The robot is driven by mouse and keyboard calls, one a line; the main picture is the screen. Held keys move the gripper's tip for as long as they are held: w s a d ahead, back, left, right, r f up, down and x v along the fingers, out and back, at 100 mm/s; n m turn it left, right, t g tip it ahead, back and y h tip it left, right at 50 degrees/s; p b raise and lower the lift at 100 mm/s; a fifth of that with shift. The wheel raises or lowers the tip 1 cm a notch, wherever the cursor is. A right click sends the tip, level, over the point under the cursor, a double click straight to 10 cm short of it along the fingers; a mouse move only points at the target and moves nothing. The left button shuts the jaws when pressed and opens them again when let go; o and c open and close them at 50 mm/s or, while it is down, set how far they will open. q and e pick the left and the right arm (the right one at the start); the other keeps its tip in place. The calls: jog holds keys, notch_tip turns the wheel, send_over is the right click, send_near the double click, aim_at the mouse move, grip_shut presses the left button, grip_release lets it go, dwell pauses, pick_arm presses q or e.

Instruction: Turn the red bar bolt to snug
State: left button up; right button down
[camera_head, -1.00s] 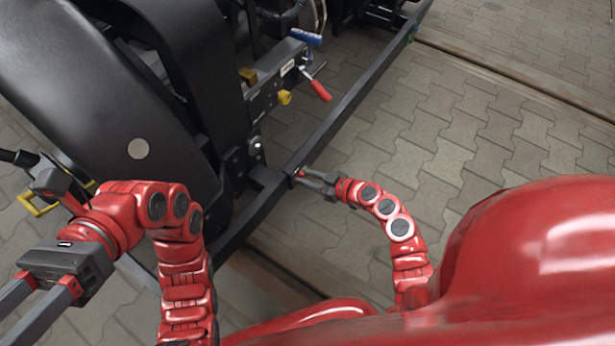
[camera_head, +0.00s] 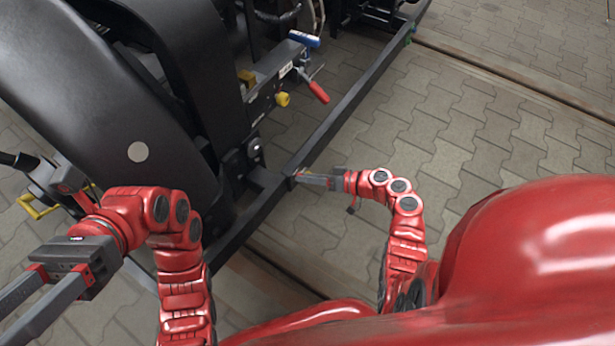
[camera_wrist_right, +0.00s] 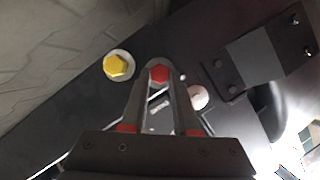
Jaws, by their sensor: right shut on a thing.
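The red bar bolt (camera_wrist_right: 159,74) shows its hex head between my right fingertips in the right wrist view. My right gripper (camera_wrist_right: 160,72) is shut on it, with a finger on each side of the head. In the head view my right gripper (camera_head: 296,176) reaches the long dark bar (camera_head: 335,122) from the right, and the bolt is too small to make out there. My left gripper (camera_head: 10,316) is at the lower left, its two fingers apart with nothing seen between them; the tips are near the picture's edge.
A yellow bolt (camera_wrist_right: 118,65) sits on a pale washer left of the red one. A pale round part (camera_wrist_right: 197,97) is at its right. In the head view a red-handled clamp (camera_head: 318,92) and a yellow knob (camera_head: 283,99) are beyond. Paved floor (camera_head: 450,130) lies clear at right.

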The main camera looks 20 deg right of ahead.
jog(key=shift+f+m, duration=0.1)
jog(key=shift+m, duration=0.3)
jog(key=shift+y, duration=0.3)
jog(key=c, duration=0.7)
grip_release()
jog(key=shift+o, duration=0.2)
jog(key=shift+d, duration=0.1)
